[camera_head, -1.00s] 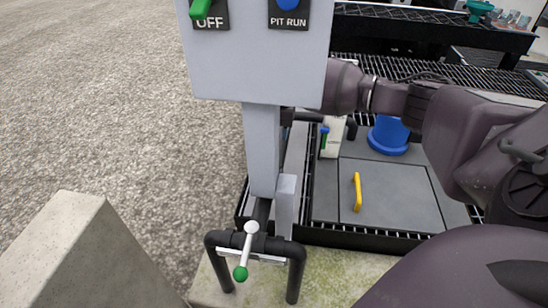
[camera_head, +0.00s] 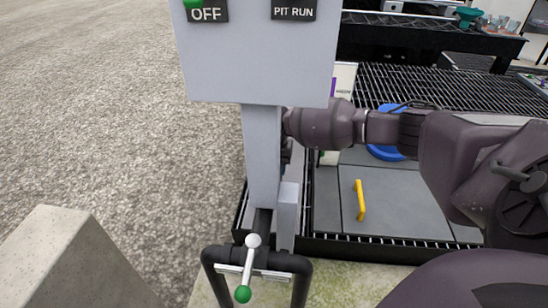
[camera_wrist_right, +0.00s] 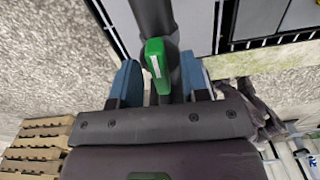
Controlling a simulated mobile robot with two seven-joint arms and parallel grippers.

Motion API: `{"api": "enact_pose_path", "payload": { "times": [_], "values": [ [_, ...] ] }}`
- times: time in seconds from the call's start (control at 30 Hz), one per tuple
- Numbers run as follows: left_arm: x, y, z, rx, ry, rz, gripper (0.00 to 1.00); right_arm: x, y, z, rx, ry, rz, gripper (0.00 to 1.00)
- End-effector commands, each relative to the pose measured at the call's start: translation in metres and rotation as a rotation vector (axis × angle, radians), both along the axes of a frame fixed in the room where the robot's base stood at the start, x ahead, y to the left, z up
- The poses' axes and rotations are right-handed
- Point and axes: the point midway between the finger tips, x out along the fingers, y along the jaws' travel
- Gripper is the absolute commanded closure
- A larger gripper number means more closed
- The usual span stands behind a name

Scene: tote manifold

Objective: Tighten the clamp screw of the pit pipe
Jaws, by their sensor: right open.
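A black pipe bend (camera_head: 213,275) stands at the bottom of the head view, with a white lever (camera_head: 249,262) on it ending in a green ball. In the right wrist view a green handle-like piece (camera_wrist_right: 158,64) with a pale stripe sits against a dark pipe (camera_wrist_right: 152,15). My right gripper (camera_wrist_right: 160,70) is open, with one blue finger on each side of that green piece. I cannot tell whether either finger touches it, or whether it is the clamp screw. In the head view the gripper end is hidden behind the grey post. My left gripper is out of view.
A grey control box (camera_head: 258,60) labelled OFF and PIT RUN tops the grey post (camera_head: 262,160). Behind are grey pit covers with a yellow handle (camera_head: 360,200), a blue round object (camera_head: 388,150) and black grating (camera_head: 440,88). A concrete block (camera_head: 60,260) stands at lower left. Open gravel lies left.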

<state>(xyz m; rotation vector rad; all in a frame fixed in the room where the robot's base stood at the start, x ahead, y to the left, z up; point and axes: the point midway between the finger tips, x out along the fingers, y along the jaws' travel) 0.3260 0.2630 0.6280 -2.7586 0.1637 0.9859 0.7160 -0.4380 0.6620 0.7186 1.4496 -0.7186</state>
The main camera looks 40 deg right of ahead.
Motion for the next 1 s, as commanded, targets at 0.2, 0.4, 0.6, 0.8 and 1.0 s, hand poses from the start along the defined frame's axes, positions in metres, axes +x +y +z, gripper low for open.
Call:
{"api": "enact_pose_path", "payload": {
  "times": [0.2, 0.4, 0.6, 0.8, 1.0],
  "values": [
    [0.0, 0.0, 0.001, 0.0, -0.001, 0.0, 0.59, 0.0, 0.0, 0.001, 0.0, 0.0, 0.0, 0.68],
    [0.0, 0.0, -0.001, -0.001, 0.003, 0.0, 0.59, 0.0, 0.0, 0.0, 0.0, 0.0, 0.0, 0.98],
    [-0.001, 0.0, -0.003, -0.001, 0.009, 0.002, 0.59, 0.0, 0.0, 0.001, 0.0, 0.0, -0.005, 1.0],
    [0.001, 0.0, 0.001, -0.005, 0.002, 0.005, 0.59, 0.0, 0.0, 0.002, 0.0, -0.002, -0.051, 1.0],
    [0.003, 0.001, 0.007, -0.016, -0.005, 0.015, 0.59, 0.001, 0.0, 0.005, 0.001, -0.005, -0.17, 1.0]
  ]
}}
